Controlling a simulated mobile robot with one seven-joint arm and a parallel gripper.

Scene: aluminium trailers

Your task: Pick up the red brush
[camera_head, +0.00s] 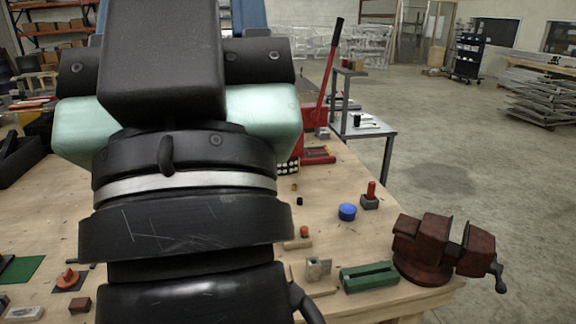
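I cannot make out a red brush for certain. A small upright red piece (371,188) stands in a grey block at the right of the wooden workbench (335,225); it is too small to tell what it is. My black and pale green arm fills the left and middle of the camera_head view and hides much of the bench. My gripper's fingers do not show, so I cannot see whether they hold anything.
A brown vise (426,247) sits at the bench's right corner, beside a green block (369,276). A blue round piece (347,211) lies behind them. A long red lever (330,72) rises at the back. Open floor (450,180) lies to the right.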

